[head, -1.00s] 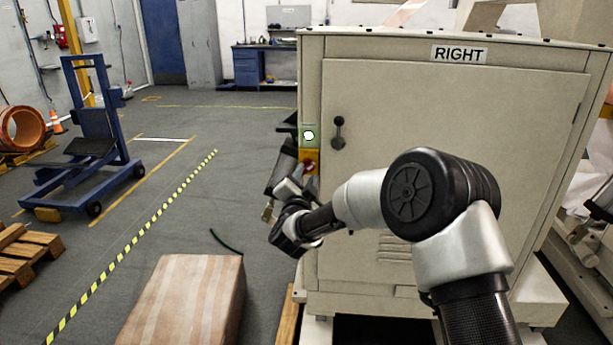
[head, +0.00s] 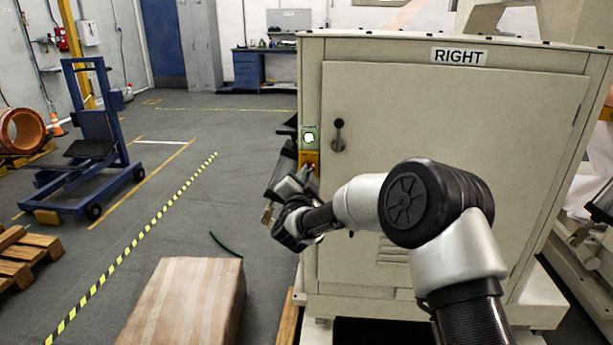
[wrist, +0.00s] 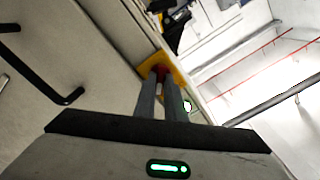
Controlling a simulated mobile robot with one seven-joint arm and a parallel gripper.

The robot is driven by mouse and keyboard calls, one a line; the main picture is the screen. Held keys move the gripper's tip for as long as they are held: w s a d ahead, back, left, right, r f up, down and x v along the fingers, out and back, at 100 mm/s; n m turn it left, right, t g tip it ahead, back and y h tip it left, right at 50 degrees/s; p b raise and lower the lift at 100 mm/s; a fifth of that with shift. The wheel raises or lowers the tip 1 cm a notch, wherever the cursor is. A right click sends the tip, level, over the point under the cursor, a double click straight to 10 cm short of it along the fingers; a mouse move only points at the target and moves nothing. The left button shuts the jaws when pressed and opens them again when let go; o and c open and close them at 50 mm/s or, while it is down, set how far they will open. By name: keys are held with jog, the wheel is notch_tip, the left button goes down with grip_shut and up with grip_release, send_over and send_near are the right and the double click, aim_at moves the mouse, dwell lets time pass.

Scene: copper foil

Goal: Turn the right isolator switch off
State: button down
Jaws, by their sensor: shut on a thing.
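The cabinet labelled RIGHT (head: 459,55) stands ahead of me. In the head view my gripper (head: 305,178) is at the switch, partly hidden by my wrist. The handle's exact angle is hard to tell.
A black door handle (head: 338,135) is on the cabinet front, right of the switch. A striped box (head: 190,300) stands on the floor at the front left. A blue lift (head: 97,145) stands farther left. The floor between is mostly clear.

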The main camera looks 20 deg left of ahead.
jog(key=shift+n+p, duration=1.95)
jog(key=shift+n, duration=7.15)
jog(key=c, duration=1.8)
grip_release()
